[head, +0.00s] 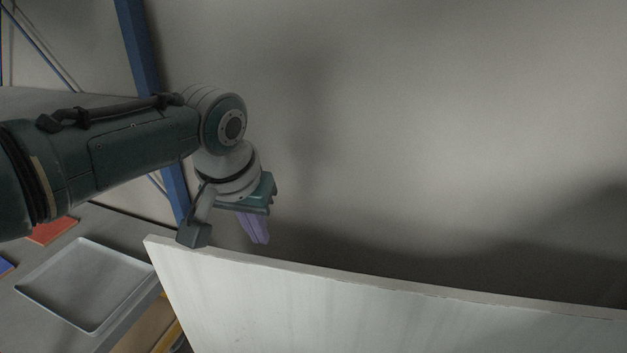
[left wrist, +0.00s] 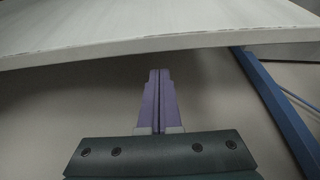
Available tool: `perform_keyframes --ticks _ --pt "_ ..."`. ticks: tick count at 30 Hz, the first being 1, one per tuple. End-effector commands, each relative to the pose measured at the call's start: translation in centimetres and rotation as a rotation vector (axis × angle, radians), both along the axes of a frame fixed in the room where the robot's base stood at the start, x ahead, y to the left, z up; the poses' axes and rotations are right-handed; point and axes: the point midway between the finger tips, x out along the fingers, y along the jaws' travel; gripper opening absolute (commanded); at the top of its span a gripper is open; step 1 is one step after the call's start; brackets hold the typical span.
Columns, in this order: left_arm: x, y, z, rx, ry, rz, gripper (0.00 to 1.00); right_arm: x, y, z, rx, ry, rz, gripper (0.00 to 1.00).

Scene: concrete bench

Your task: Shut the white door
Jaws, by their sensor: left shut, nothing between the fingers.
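The white door (head: 350,305) fills the lower part of the head view, its top edge running from the left middle to the right border. In the left wrist view the door (left wrist: 140,28) spans the top of the picture. My left gripper (head: 260,241) has purple fingers, which are closed together and empty. They point down just behind the door's top edge, near its left end. In the left wrist view the fingers (left wrist: 158,72) point toward the door's edge, with a small gap in the picture; I cannot tell whether they touch it. My right gripper is not in view.
A grey tray (head: 85,285) lies on the concrete bench (head: 115,230) at the lower left, beside an orange item (head: 52,231). A blue post (head: 141,45) stands behind my left arm. The wall (head: 420,120) behind the door is bare.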

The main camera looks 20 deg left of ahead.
Motion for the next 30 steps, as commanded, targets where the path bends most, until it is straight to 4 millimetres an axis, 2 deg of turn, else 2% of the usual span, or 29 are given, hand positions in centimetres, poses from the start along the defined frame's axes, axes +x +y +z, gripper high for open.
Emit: perform_keyframes --ticks 2,9,24,30 --pt "-0.9 0.0 0.5 0.001 0.001 -0.002 0.0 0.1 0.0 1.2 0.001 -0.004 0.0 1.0" --pt "-2.5 -0.1 0.2 0.0 0.002 -0.001 0.0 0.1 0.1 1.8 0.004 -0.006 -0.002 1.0" --pt "-2.9 -0.1 0.2 -0.001 0.002 0.002 0.0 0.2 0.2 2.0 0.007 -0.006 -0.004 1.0" --pt "-4.6 -0.2 0.7 -0.002 0.005 0.028 0.0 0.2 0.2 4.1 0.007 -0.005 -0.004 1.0"
